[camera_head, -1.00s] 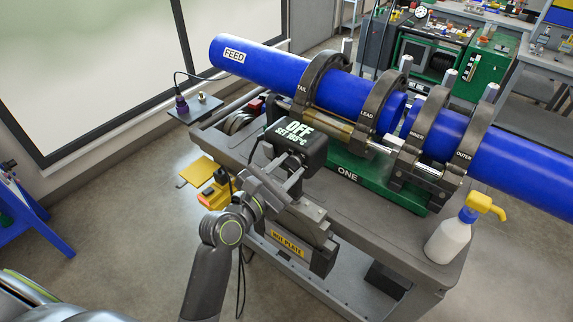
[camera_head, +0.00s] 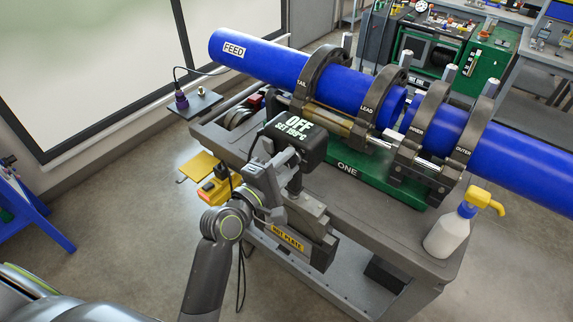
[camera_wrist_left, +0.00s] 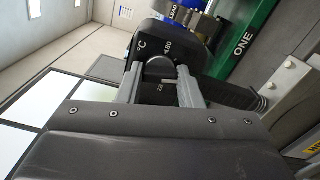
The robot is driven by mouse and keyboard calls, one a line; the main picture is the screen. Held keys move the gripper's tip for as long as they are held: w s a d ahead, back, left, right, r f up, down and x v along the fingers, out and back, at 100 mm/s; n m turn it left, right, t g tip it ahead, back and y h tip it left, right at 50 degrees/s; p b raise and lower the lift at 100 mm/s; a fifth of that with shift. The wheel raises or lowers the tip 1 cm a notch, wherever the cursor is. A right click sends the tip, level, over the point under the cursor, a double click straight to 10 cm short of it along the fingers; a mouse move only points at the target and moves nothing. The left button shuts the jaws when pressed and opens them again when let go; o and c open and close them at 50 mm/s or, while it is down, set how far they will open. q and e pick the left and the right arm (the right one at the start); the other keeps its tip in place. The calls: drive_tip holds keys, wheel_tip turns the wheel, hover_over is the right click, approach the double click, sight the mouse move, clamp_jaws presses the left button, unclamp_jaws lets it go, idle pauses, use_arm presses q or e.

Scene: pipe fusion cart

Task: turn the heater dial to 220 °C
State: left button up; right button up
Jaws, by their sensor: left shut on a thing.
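The heater's dark control box (camera_head: 318,147) stands at the cart's near edge. Its display (camera_head: 296,129) reads OFF and SET with a small number that looks like 190 °C. My left gripper (camera_head: 287,165) is at the near side of this box. In the left wrist view, the two fingers of my left gripper (camera_wrist_left: 159,84) are shut on the dark round dial (camera_wrist_left: 158,69), one on each side. White marks, including °C and a partly readable number, show on the box face around the dial. The dial is hidden in the head view. My right gripper is not in view.
A HOT PLATE unit (camera_head: 287,238) hangs below the box on the cart (camera_head: 390,230). Blue pipes (camera_head: 280,68) lie in clamps on the green base (camera_head: 400,185) behind. A spray bottle (camera_head: 450,228) stands at the cart's right. Yellow items (camera_head: 208,180) lie to the left.

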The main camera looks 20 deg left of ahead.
use_arm(q)
drive_tip(key=m+b, duration=0.1)
drive_tip(key=m, duration=0.3)
drive_tip(key=shift+f+m, duration=0.15)
drive_tip(key=shift+m, duration=0.15)
drive_tip(key=m+b, duration=0.1)
drive_tip(key=m, duration=0.2)
drive_tip(key=shift+m+b, duration=0.3)
drive_tip(key=shift+m, duration=0.1)
drive_tip(key=m+b, duration=0.2)
drive_tip(key=m, duration=0.2)
drive_tip(key=shift+m+b, duration=0.75)
drive_tip(key=shift+m, duration=1.35)
drive_tip(key=o, duration=1)
drive_tip(key=shift+s+a, duration=0.1)
